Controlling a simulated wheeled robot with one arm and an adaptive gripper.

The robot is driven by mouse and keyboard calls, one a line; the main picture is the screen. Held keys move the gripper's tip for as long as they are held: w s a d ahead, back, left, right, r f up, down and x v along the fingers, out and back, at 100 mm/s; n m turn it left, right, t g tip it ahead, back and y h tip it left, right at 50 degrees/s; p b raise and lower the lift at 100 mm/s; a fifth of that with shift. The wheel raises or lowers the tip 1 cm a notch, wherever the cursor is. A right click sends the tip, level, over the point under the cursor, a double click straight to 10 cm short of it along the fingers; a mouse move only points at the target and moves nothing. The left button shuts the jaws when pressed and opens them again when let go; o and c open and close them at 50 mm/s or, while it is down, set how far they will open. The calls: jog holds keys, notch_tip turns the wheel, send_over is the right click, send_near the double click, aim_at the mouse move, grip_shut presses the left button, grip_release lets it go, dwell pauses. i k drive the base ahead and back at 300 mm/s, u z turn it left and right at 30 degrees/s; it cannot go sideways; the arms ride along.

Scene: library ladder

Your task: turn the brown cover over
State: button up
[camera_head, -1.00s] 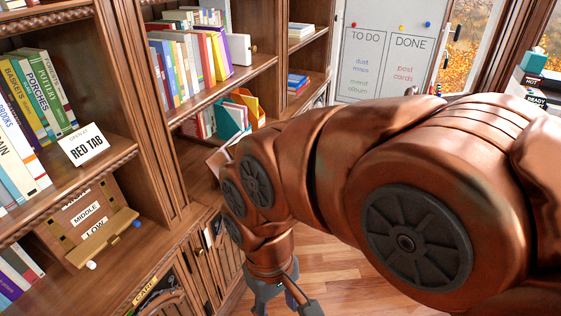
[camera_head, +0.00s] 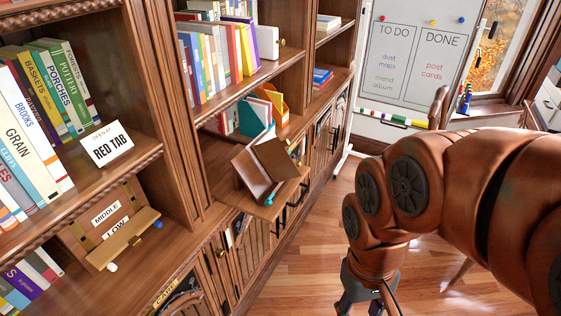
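A brown cover (camera_head: 262,172), folded in an open V with its inner faces showing, sits on a small wooden ledge (camera_head: 268,211) at the front of the bookcase. A small teal piece is at its lower right edge. My gripper (camera_head: 366,306) is at the bottom of the picture, to the right of and apart from the cover, over the floor. Its dark fingers are spread with nothing seen between them; their tips are cut off by the picture edge.
A teal and orange file holder (camera_head: 262,108) stands behind the cover. Left are shelves with books, a RED TAB card (camera_head: 106,145) and a wooden MIDDLE/LOW board (camera_head: 122,238). A whiteboard (camera_head: 415,60) stands at the back. The wooden floor (camera_head: 310,255) between bookcase and gripper is clear.

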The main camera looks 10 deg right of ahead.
aim_at(272, 152)
jog(key=u, duration=0.4)
jog(key=k, duration=1.1)
jog(key=u, duration=0.95)
jog(key=i, duration=0.75)
jog(key=u, duration=0.25)
